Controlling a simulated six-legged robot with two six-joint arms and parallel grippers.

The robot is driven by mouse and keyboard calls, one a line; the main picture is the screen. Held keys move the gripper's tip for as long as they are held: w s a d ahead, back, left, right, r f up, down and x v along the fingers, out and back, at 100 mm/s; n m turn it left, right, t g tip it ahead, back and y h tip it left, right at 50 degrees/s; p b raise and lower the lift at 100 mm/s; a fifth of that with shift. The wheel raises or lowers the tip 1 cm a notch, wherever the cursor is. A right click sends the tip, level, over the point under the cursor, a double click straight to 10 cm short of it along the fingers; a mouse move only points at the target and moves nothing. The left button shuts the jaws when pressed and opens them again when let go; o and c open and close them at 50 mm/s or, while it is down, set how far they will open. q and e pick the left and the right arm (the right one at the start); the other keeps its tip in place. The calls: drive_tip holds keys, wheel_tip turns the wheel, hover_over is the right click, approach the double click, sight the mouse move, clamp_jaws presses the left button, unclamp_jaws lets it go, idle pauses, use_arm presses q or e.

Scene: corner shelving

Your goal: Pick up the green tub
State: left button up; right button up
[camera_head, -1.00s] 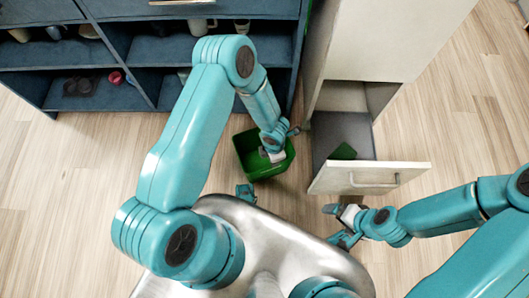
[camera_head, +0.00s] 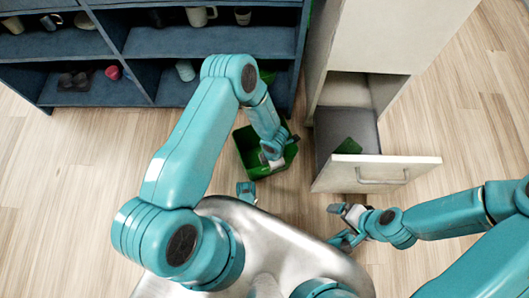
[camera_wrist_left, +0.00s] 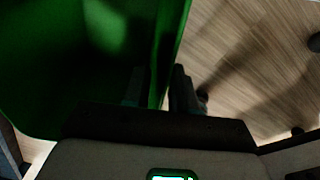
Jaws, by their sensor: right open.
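The green tub (camera_head: 243,157) stands on the floor in front of the corner between the blue shelving and the white cabinet, partly hidden by my left arm. My left gripper (camera_head: 279,150) is at the tub's right wall in the head view. In the left wrist view the tub (camera_wrist_left: 60,60) fills the upper left. There my left gripper (camera_wrist_left: 160,92) has one finger inside the tub and one outside. The fingers sit close together with the wall between them and look shut on it. My right gripper (camera_head: 340,225) is open and empty, below the drawer.
A white cabinet drawer (camera_head: 375,173) stands open to the right of the tub, with a green item (camera_head: 347,147) in it. Blue shelving (camera_head: 200,42) with cups is behind. The wooden floor at left is clear.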

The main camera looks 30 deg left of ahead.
use_arm(q)
clamp_jaws()
idle(1.2)
